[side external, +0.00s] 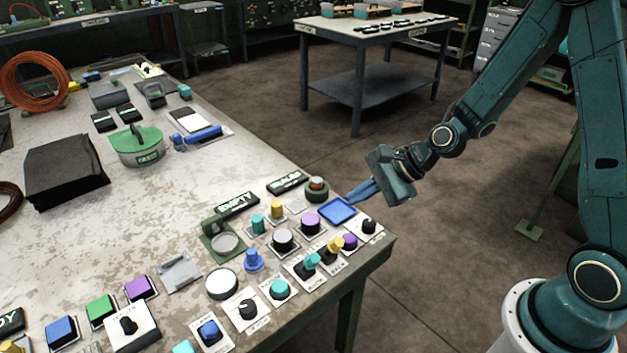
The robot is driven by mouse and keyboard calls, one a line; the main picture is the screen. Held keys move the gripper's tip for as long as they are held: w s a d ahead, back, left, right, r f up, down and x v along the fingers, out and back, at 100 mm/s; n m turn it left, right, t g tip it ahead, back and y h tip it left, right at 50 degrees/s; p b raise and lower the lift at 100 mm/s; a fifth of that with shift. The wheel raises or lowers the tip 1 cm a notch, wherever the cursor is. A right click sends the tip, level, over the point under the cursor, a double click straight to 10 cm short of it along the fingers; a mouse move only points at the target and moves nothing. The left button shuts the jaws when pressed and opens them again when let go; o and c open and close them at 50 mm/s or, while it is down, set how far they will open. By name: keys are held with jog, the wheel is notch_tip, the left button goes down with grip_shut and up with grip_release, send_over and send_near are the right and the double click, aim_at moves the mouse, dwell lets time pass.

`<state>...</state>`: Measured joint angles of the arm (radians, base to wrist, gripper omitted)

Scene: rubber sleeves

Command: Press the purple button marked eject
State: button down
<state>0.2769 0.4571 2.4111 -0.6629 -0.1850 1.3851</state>
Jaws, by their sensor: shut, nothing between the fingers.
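Three purple buttons show on the bench: a round one (311,220) in the cluster near the right corner, a smaller round one (349,241) nearer the right edge, and a square one (140,287) at the lower left. Their labels are too small to read, so I cannot tell which is marked eject. My gripper (356,196) is shut and empty. It comes in from the right, with its fingers pointing left and down by the blue square tray (337,209) near the bench's right edge. I cannot tell its exact height.
Knobs, switches and buttons crowd the front of the bench, including a grey round button (283,240), a yellow knob (277,209) and a black knob (369,226). A green-lidded tin (138,146) and black stack (64,172) stand further left. The bench middle is mostly clear.

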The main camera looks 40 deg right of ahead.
aim_at(354, 238)
jog(key=shift+f, duration=4.35)
jog(key=shift+f, duration=0.2)
jog(key=shift+f, duration=0.25)
jog(key=shift+f, duration=0.4)
jog(key=shift+r, duration=0.85)
jog(key=shift+r, duration=0.15)
jog(key=shift+r, duration=2.35)
